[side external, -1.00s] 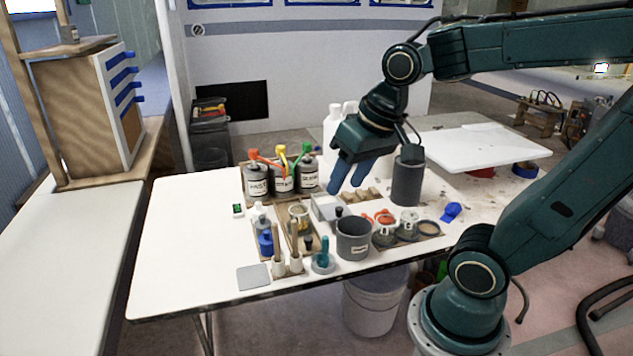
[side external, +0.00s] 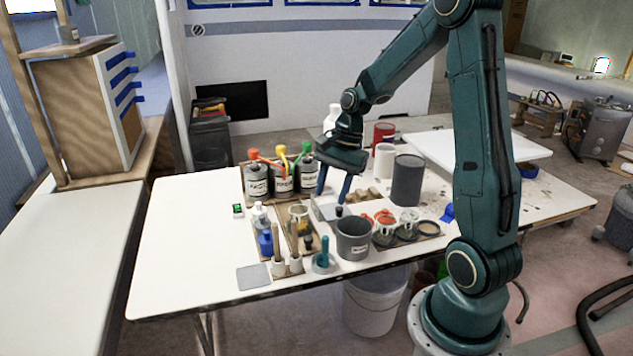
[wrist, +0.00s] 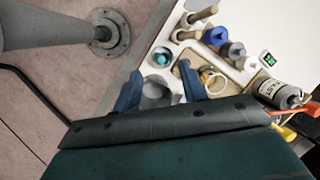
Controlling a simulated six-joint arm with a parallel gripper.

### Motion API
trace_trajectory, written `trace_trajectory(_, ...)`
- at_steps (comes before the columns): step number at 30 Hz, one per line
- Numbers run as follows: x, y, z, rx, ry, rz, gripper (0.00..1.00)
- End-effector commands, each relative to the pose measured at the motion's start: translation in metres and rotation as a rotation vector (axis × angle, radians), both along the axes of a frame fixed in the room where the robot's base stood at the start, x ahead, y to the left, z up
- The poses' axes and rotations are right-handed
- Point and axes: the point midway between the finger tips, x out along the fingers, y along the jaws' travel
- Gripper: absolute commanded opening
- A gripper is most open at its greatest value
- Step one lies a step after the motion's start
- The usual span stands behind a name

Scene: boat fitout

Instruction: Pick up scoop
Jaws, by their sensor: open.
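A small blue piece (side external: 447,212) lies on the right part of the table, partly hidden behind my arm. It may be the scoop, but it is too small to tell. My gripper (side external: 331,198) is open and empty, its two blue fingers pointing down above a pale grey box. In the wrist view my gripper (wrist: 161,68) has a grey pot (wrist: 157,93) showing between its fingers. That grey pot (side external: 353,238) stands near the table's front edge, in front of my gripper. The blue piece does not show in the wrist view.
Labelled bottles (side external: 284,178) with coloured tops stand left of my gripper. A dark cylinder (side external: 407,180) and a white container (side external: 384,160) stand to its right. A teal-handled tool (side external: 324,250) stands in a dish in front. The table's left part (side external: 180,230) is clear.

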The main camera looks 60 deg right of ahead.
Motion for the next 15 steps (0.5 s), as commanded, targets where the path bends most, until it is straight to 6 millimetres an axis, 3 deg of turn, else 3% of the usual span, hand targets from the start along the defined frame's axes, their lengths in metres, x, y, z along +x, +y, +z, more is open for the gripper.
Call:
trace_trajectory(3, 0.000, -0.021, -0.024, 0.065, 0.042, -0.136, 0.42)
trace_trajectory(9, -0.003, -0.045, -0.054, 0.149, 0.094, -0.310, 0.42)
trace_trajectory(15, -0.004, -0.053, -0.065, 0.181, 0.112, -0.379, 0.42)
